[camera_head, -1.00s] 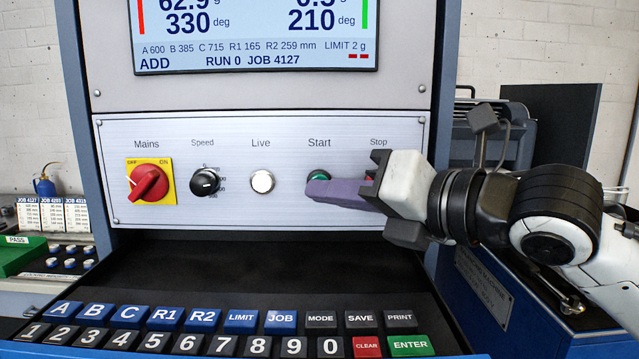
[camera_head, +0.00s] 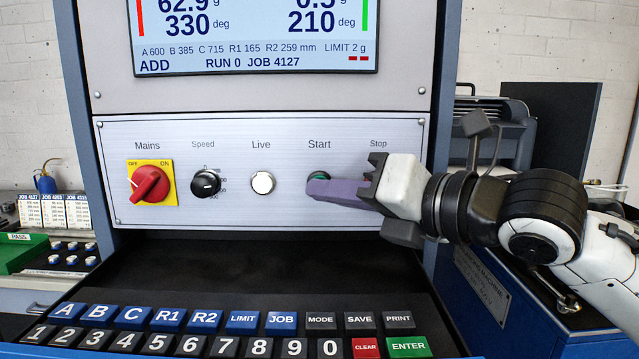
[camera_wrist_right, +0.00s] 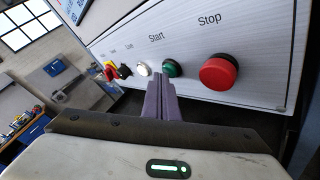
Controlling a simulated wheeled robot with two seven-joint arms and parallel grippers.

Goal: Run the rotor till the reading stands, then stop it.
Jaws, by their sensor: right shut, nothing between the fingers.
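The green Start button (camera_head: 320,176) is on the silver control panel, partly covered by my right gripper (camera_head: 312,188). That gripper is shut and empty, its purple fingertips at or just in front of Start; I cannot tell if they touch. The right wrist view shows the fingers (camera_wrist_right: 158,82) just left of the green button (camera_wrist_right: 172,68). The red Stop button (camera_wrist_right: 219,72) shows there to the right; in the head view the gripper hides most of it. The display (camera_head: 255,35) reads RUN 0, JOB 4127, with 330 deg and 210 deg. My left gripper is out of view.
The panel also carries the red Mains switch (camera_head: 150,184), the black Speed knob (camera_head: 205,184) and the white Live lamp (camera_head: 262,183). A keypad (camera_head: 230,325) juts out below.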

